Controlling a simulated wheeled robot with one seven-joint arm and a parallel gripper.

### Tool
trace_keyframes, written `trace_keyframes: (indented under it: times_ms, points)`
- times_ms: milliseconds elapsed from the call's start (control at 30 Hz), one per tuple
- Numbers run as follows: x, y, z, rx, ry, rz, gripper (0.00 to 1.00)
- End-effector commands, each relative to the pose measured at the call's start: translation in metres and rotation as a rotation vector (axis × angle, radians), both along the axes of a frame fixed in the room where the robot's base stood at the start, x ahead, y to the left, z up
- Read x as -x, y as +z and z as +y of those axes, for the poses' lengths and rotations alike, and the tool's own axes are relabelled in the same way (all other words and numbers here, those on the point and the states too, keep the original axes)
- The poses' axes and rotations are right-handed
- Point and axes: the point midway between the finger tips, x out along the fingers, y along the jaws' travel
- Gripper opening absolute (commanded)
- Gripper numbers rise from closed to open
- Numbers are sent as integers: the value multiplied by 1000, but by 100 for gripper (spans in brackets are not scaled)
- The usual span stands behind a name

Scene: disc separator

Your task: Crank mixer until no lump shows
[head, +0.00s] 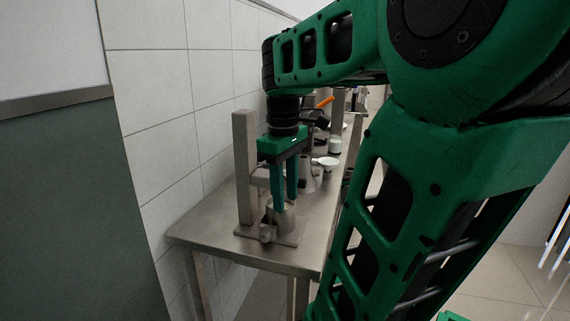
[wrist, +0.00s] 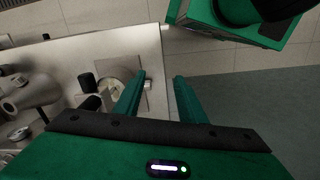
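The mixer is a grey metal stand with an upright column (head: 245,165) and a cup-like bowl (head: 284,218) on a base plate, near the close end of the table. In the wrist view the bowl (wrist: 112,72) is partly hidden by my left finger. Something pale shows inside it, but I cannot tell whether it is lumpy. A small dark knob (wrist: 87,84) shows beside the bowl; I cannot tell if it is the crank's handle. My gripper (head: 286,205) points down at the bowl.
The steel table (head: 210,222) runs away along the tiled wall. Farther along it stand a white funnel-like dish (head: 326,162), a jar (head: 336,145) and an orange-handled item (head: 324,102). The table's front left corner is bare.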

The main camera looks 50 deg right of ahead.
Motion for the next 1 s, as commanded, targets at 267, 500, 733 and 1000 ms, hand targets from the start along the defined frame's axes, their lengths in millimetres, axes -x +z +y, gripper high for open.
trace_keyframes:
  times_ms: [267,500,733,1000]
  points:
    - [-40,75,-51,-13,485,12,37]
    - [-58,120,-82,-32,818,5,37]
    - [-64,136,-93,-39,955,-2,37]
    - [-64,130,-92,-39,964,-2,37]
